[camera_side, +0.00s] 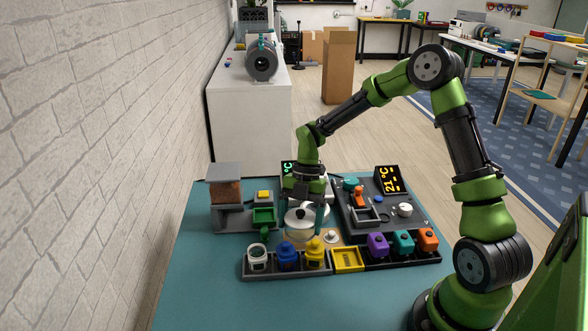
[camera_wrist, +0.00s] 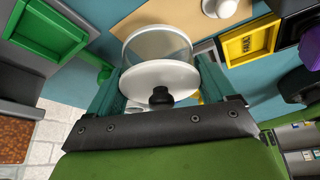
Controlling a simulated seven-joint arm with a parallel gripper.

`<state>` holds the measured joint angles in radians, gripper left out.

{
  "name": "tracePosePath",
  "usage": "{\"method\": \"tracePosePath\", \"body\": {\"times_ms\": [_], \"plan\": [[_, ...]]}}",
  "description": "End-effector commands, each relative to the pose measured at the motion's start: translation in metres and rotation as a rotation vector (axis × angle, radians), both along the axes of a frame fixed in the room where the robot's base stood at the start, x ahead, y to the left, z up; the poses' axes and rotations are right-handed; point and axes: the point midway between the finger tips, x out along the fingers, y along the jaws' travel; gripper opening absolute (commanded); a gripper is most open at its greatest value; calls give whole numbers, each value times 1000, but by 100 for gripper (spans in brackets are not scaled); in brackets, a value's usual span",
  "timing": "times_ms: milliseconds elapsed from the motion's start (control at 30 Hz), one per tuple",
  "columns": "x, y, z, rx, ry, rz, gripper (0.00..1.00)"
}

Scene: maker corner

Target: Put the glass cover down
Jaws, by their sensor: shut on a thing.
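The glass cover (camera_side: 299,220) looks like a pale, rounded pot-like shape with a black knob on top. In the wrist view its pale disc top (camera_wrist: 135,80) and see-through wall (camera_wrist: 158,44) show, with the black knob towards me. My gripper (camera_side: 306,207) is above the bench. Its teal fingers (camera_wrist: 160,88) stand on both sides of the cover and are shut on it. I cannot tell whether the cover's lower rim touches the surface beneath. What lies under the cover is mostly hidden.
A tan board (camera_wrist: 165,14) lies beneath, with a small white knobbed piece (camera_side: 331,237) beside the cover. A yellow tray (camera_side: 348,259) and racked colored jars (camera_side: 287,254) stand in front. A green tray (camera_side: 264,217) is left, a dark console (camera_side: 385,207) right.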

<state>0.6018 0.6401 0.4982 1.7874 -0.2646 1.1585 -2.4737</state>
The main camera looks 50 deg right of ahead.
Motion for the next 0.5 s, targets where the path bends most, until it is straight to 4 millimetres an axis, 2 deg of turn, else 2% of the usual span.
{"method": "tracePosePath", "body": {"times_ms": [100, 200, 500], "plan": [[-1, 0, -19, 2, 4, 1, 53], [0, 0, -29, 0, 2, 1, 53], [0, 0, -31, 0, 0, 0, 53]]}}
